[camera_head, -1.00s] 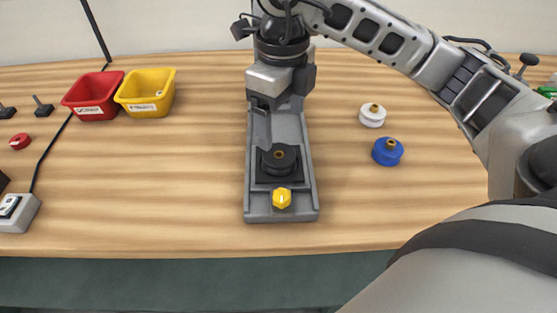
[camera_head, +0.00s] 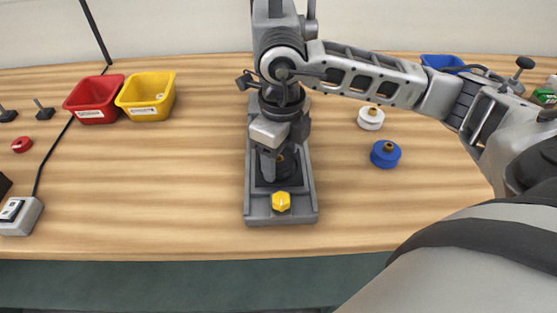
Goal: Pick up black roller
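The black roller (camera_head: 291,181) sits on the grey fixture (camera_head: 308,214) at the middle of the table, just behind a yellow knob (camera_head: 281,201). My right gripper (camera_head: 279,172) points down over the roller and covers most of it. One finger shows at the roller's left side, with the brass centre just right of it. The other finger is hidden or too dark to make out, so I cannot tell whether the gripper holds the roller. My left gripper is not in view.
A white roller (camera_head: 370,118) and a blue roller (camera_head: 385,154) stand right of the fixture. A red bin (camera_head: 92,101), a yellow bin (camera_head: 147,97) and a blue bin (camera_head: 442,63) are farther back.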

